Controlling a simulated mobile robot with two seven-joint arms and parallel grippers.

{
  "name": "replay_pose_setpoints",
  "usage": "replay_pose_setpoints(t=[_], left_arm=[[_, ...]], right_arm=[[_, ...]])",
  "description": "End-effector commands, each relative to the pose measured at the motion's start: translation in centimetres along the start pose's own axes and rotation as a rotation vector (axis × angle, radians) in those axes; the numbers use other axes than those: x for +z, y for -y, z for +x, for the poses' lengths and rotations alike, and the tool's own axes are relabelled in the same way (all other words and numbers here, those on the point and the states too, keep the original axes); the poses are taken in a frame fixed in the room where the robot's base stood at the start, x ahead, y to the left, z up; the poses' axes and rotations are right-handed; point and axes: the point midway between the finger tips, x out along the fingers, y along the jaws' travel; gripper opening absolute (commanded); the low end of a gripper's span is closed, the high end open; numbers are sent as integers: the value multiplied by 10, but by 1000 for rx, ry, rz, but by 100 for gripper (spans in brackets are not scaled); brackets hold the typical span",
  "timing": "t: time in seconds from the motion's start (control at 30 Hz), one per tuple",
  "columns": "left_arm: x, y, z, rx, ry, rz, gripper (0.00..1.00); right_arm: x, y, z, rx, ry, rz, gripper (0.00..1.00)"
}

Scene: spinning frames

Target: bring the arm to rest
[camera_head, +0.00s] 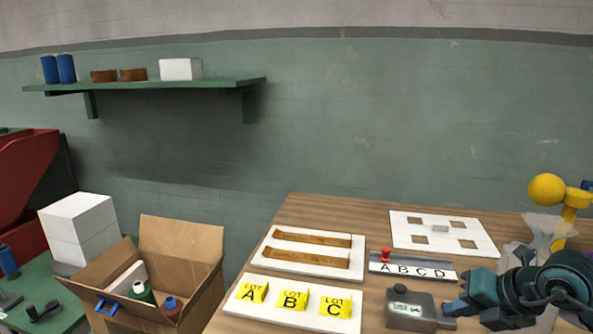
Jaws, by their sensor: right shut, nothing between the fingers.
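My right arm (545,287) comes in at the lower right, dark and teal, over the right part of the wooden table. My right gripper (456,308) has blue fingertips, points left and is shut and empty. It is beside the right end of a dark grey labelled device (405,311); I cannot tell whether they touch. My left gripper is not in view.
The table (300,212) holds a white board with yellow LOT cards (245,309), a tray with brown strips (310,230), an A-D strip (411,269) and a white plate with square holes (460,222). A yellow ball-topped stand (566,215) rises behind my arm. An open carton (205,290) stands left.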

Motion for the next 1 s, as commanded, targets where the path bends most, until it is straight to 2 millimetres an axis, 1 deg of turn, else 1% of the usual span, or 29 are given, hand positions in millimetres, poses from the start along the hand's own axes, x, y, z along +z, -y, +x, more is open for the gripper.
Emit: replay_pose_setpoints(t=[0.03, 0.07, 0.1, 0.17, 0.2, 0.27, 0.3, 0.37, 0.4, 0.47, 0.5, 0.57, 0.6, 0.63, 0.67, 0.7, 0.77, 0.8, 0.9, 1.0], left_arm=[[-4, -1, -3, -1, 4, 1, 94], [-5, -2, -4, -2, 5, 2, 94], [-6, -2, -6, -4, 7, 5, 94], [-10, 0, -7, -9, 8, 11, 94], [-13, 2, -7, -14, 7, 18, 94], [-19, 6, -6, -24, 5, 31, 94], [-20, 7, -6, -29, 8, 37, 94], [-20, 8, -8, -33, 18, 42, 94], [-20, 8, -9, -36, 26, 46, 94], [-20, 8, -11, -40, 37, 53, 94], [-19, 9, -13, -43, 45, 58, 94], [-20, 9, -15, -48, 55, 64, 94], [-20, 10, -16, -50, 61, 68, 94], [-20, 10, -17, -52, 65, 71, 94], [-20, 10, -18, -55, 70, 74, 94], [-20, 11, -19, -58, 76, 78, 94], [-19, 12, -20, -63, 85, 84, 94], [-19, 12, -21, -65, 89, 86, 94], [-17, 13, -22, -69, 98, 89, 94], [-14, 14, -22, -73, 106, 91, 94]], right_arm=[[-27, -20, 12, 107, -82, 22, 0], [-39, -32, 17, 170, -118, 37, 0], [-55, -48, 21, 262, -163, 64, 0], [-79, -74, 24, 414, -230, 127, 0], [-93, -92, 22, 523, -267, 187, 0], [-109, -116, 17, 684, -306, 303, 0], [-116, -129, 13, 787, -321, 401, 0], [-120, -143, 6, 925, -321, 579, 0], [-119, -146, 3, 999, -307, 714, 0], [-116, -143, 2, 1077, -267, 935, 0], [-115, -136, 5, 1103, -232, 1092, 0], [-118, -117, 14, 1101, -169, 1335, 0], [-125, -101, 23, 1071, -125, 1498, 0], [-133, -88, 30, 1035, -93, 1618, 0], [-143, -75, 37, 990, -64, 1733, 0], [-160, -58, 46, 917, -30, 1874, 0], [-188, -37, 58, 795, 7, 2058, 0], [-207, -27, 64, 718, 21, 2152, 0], [-245, -12, 72, 561, 32, 2312, 0], [-267, -6, 75, 470, 29, 2393, 0]])
